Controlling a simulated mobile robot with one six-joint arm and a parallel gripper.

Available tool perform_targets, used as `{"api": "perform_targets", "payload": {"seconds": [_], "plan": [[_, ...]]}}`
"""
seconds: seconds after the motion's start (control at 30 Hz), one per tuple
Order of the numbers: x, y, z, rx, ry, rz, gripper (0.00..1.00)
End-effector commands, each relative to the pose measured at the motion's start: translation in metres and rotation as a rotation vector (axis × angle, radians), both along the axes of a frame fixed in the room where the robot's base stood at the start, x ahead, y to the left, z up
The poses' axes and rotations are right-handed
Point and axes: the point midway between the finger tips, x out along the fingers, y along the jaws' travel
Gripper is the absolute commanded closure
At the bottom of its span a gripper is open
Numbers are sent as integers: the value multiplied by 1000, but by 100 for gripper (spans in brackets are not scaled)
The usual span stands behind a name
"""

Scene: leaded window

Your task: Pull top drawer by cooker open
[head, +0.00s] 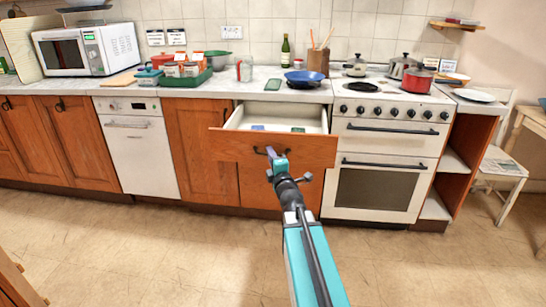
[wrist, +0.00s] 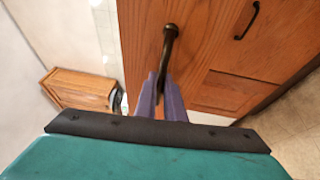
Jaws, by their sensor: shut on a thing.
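The top drawer (head: 300,151) beside the cooker (head: 388,148) stands pulled out, with its white inside showing in the head view. A few small bluish and green items lie in it. Its wooden front carries a dark handle (wrist: 170,38), seen close in the wrist view. My gripper (head: 272,152) is at this handle, and its purple fingers (wrist: 160,98) are shut on it. The fingers partly hide the handle in the head view.
Another cabinet front with a dark handle (wrist: 247,20) is below the drawer. A blue pan (head: 302,77) sits on the worktop above. A white dishwasher (head: 137,150) stands to the left, and a chair (head: 500,165) at the right. The floor (head: 190,250) in front is clear.

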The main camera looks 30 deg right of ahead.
Motion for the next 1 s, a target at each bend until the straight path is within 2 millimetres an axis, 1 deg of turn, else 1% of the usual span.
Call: {"api": "perform_targets", "payload": {"seconds": [0.03, 0.3, 0.33, 0.43, 0.77, 1.0], "plan": [[-3, -7, 0, 7, 3, -14, 100], [-2, -6, -1, 7, 4, -13, 100], [-2, -6, -1, 7, 4, -13, 90], [-2, -5, -1, 5, 4, -11, 73], [-1, -1, -1, 2, 3, -4, 73], [-9, 2, -1, 1, 3, -3, 73]]}}
